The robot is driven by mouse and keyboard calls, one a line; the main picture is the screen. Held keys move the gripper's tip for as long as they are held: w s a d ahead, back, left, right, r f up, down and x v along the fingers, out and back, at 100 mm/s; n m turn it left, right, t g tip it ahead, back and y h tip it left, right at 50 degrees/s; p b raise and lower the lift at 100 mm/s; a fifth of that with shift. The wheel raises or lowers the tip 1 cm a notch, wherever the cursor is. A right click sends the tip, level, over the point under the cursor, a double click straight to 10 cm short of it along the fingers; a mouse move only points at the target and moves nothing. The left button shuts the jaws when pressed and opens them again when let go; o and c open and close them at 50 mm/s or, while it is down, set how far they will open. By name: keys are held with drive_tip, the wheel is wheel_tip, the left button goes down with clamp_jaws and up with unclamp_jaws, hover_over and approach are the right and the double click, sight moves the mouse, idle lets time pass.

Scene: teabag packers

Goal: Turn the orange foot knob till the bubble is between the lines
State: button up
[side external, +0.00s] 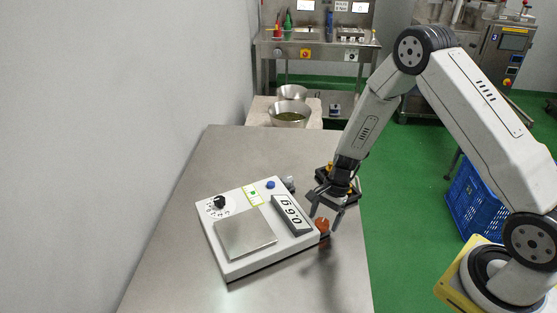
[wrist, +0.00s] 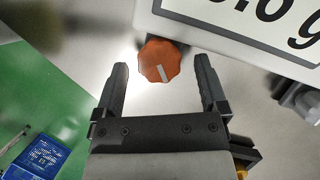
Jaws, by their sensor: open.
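The orange foot knob (side external: 322,226) sits at the right corner of the white scale (side external: 238,263), low by the table. In the wrist view the knob (wrist: 159,61) is scalloped, with a pale mark on its top. My gripper (side external: 325,218) is above and around the knob in the side view. In the wrist view my gripper (wrist: 162,68) is open, one finger on each side of the knob, with gaps on both sides. A small green level vial (side external: 252,194) shows on the scale's top; its bubble and lines are too small to make out.
The scale has a display (side external: 291,215), a steel pan (side external: 245,233), a black dial (side external: 220,202) and a blue button (side external: 271,184). A grey foot knob (side external: 289,183) is at its far corner. Bowls (side external: 290,115) stand beyond.

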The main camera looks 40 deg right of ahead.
drive_tip(key=v, duration=0.7)
drive_tip(key=shift+s+r, duration=0.1)
drive_tip(key=shift+r, duration=0.05)
idle(0.3)
drive_tip(key=m, duration=0.2)
drive_tip(key=s+m+t, duration=0.1)
drive_tip(key=m, duration=0.1)
drive_tip(key=m+t, duration=0.1)
drive_tip(key=m, duration=0.1)
drive_tip(key=shift+s+a, duration=0.3)
drive_tip(key=shift+s, duration=0.05)
drive_tip(key=shift+x, duration=3.9)
drive_tip(key=shift+w+d, duration=0.1)
drive_tip(key=shift+w, duration=0.05)
drive_tip(key=shift+c, duration=0.2)
